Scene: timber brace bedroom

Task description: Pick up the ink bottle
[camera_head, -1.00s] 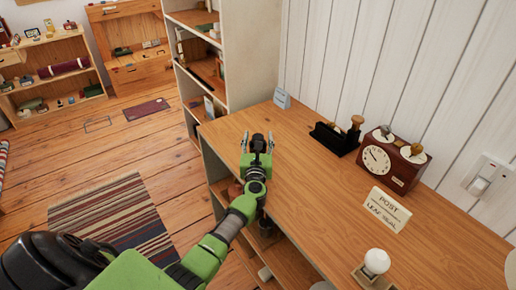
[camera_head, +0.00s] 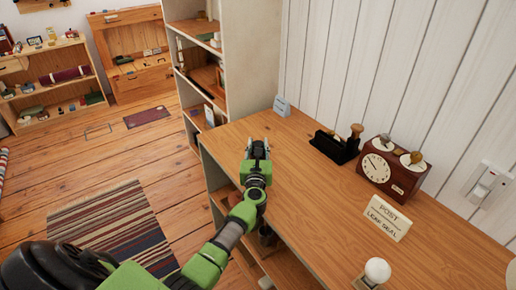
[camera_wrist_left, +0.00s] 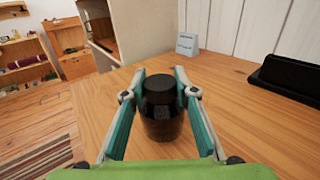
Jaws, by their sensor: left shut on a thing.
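The ink bottle (camera_wrist_left: 161,112) is a dark, nearly black glass bottle with a wide black cap. In the left wrist view it stands upright between the two fingers of my left gripper (camera_wrist_left: 160,90). The gripper is shut on it, one finger on each side. I cannot tell whether the bottle's base touches the desk. My right gripper is not in view.
A small grey-blue card (camera_head: 282,106) stands behind the gripper. A tall shelf (camera_head: 250,60) rises at the back left.

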